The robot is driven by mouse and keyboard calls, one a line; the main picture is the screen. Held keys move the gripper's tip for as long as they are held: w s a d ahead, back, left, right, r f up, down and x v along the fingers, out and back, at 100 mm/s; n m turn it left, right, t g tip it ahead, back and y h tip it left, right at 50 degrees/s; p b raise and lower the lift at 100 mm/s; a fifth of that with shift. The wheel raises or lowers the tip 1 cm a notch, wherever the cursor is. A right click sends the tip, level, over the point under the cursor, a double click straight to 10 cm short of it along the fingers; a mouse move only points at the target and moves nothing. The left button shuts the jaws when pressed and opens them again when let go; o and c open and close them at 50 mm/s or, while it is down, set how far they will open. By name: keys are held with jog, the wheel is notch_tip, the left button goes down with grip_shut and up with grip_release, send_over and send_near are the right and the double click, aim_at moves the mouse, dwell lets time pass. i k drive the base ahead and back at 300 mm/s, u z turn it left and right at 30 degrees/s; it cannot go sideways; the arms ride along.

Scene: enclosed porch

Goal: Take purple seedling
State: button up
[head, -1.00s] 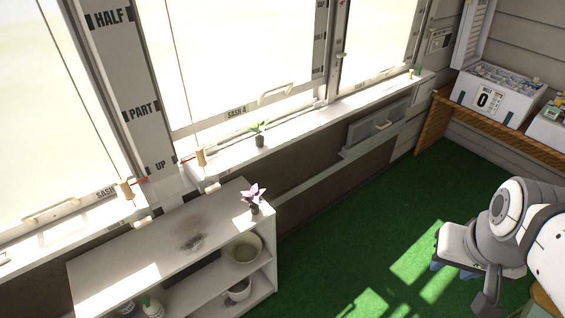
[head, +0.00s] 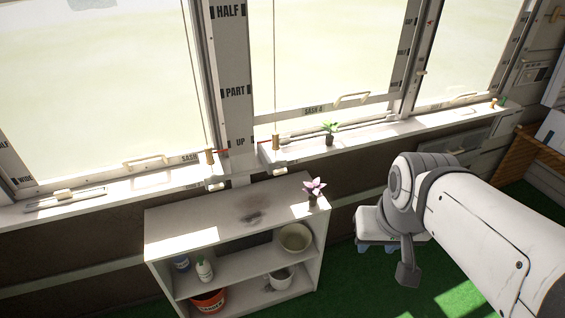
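The purple seedling (head: 315,187) stands upright in a small dark pot at the right end of the top of a white shelf unit (head: 190,228). My gripper (head: 382,247) is to the right of the seedling and the shelf unit, in front of the wall and apart from both. Its fingertips show only as small bluish tips under the white wrist body, so whether they are open or shut is unclear.
A green seedling (head: 330,131) stands on the window sill behind. Pots, bottles and an orange bucket (head: 208,301) fill the lower shelves. Wooden pegs (head: 276,142) stand along the sill. Most of the shelf top is bare, with a dark stain. Green floor (head: 455,290) lies to the right.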

aim_at(313, 195)
jog(key=u, duration=0.1)
jog(key=i, duration=1)
jog(key=u, duration=0.05)
